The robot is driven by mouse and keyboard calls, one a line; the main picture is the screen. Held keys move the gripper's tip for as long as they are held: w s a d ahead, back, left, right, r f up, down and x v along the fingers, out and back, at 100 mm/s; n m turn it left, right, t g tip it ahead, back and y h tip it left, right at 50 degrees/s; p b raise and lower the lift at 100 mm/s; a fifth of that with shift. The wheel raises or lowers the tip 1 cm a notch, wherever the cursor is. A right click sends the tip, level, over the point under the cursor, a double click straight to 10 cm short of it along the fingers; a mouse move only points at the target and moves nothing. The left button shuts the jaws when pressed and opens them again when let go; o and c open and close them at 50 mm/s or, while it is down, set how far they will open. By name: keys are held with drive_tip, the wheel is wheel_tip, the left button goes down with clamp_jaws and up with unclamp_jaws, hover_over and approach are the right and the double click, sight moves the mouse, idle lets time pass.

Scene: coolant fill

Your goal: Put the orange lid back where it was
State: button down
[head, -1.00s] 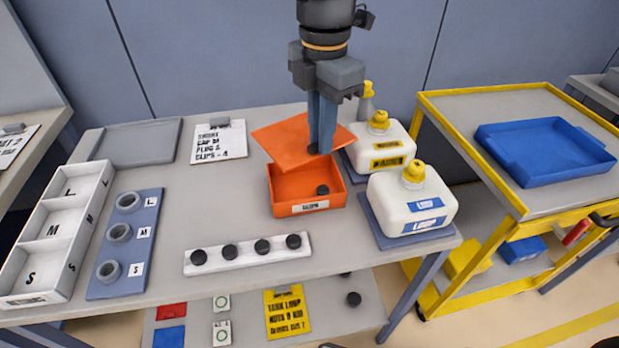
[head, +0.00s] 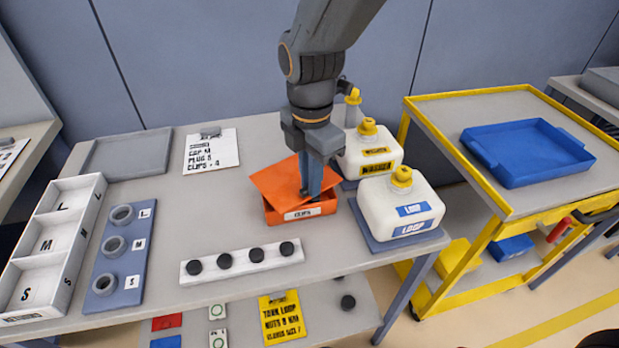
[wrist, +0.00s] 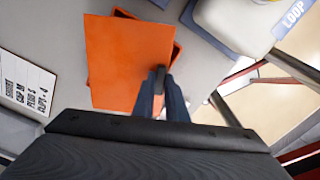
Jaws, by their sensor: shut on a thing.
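The orange lid (head: 273,187) is a flat square plate held by my gripper (head: 310,192). It is turned relative to the orange box labelled CLIPS (head: 312,212) and covers much of its top. The lid's left corner sticks out past the box, and the box's inside is hidden. I cannot tell whether the lid touches the rim. In the wrist view, my gripper (wrist: 160,78) is shut at the right edge of the lid (wrist: 125,62), and a strip of the box (wrist: 178,50) shows beyond that edge.
Two white jugs with yellow caps, one at the back (head: 368,150) and one labelled LOOP (head: 398,208), stand close right of the box. A white strip with black knobs (head: 240,262) lies in front.

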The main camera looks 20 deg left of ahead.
drive_tip(key=shift+f, duration=0.4)
drive_tip(key=shift+f, duration=0.2)
drive_tip(key=c, duration=1.8)
unclamp_jaws()
drive_tip(key=shift+o, duration=0.2)
wheel_tip(320, 180, up, 13)
drive_tip(key=b, duration=0.2)
drive_tip(key=shift+r, duration=0.15)
